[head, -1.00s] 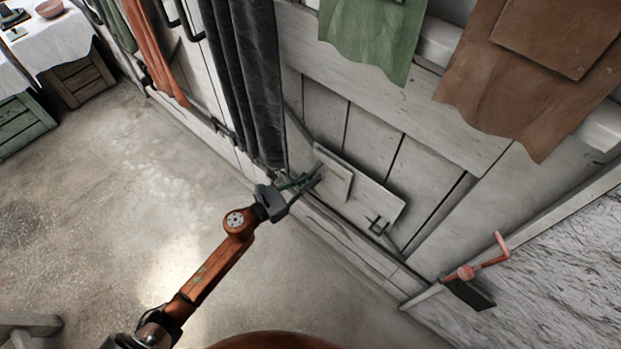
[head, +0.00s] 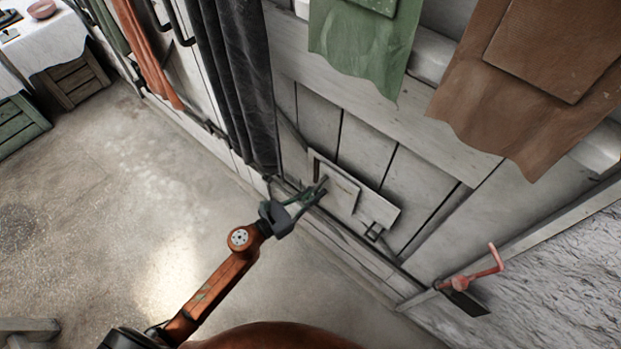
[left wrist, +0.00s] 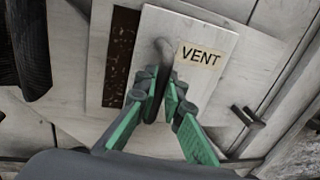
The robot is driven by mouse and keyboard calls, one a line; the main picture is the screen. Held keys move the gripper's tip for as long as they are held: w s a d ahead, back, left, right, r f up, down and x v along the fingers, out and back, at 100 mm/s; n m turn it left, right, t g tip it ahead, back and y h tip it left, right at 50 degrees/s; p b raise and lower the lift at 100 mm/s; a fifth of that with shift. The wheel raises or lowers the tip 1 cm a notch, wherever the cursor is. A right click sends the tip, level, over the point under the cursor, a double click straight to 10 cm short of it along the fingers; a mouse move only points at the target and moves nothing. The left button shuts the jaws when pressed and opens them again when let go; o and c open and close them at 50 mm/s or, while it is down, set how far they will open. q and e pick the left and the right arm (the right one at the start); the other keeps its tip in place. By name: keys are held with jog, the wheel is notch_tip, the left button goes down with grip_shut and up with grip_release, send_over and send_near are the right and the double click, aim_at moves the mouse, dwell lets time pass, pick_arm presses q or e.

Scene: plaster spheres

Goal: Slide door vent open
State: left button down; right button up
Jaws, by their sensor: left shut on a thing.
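The vent on the low plank door has a pale sliding panel (head: 343,197) on a wider pale backing plate (head: 377,211). The panel carries a VENT label (left wrist: 198,57) and a dark upright handle (left wrist: 162,52). My left gripper (head: 318,190) is shut on this handle; its green fingers (left wrist: 160,98) stand on either side of it. A dark perforated opening (left wrist: 121,50) shows to the left of the panel, as a narrow strip in the head view. My right gripper is out of view.
A small dark latch (head: 374,231) sits at the plate's lower right. A dark curtain (head: 240,85) hangs just left of the vent; green (head: 362,45) and brown (head: 535,90) cloths hang above. A red crank (head: 478,274) is at right.

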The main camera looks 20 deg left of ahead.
pick_arm(q)
send_near(353, 202)
jog(key=x, duration=0.4)
jog(key=shift+w+d, duration=0.2)
jog(key=shift+w, duration=0.15)
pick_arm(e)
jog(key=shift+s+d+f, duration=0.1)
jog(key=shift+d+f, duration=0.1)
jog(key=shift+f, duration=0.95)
pick_arm(q)
jog(key=c, duration=2.1)
grip_release()
jog(key=shift+d, duration=0.1)
jog(key=shift+o, duration=0.3)
jog(key=shift+p, duration=0.3)
jog(key=v, duration=1.2)
jog(key=shift+w, duration=0.1)
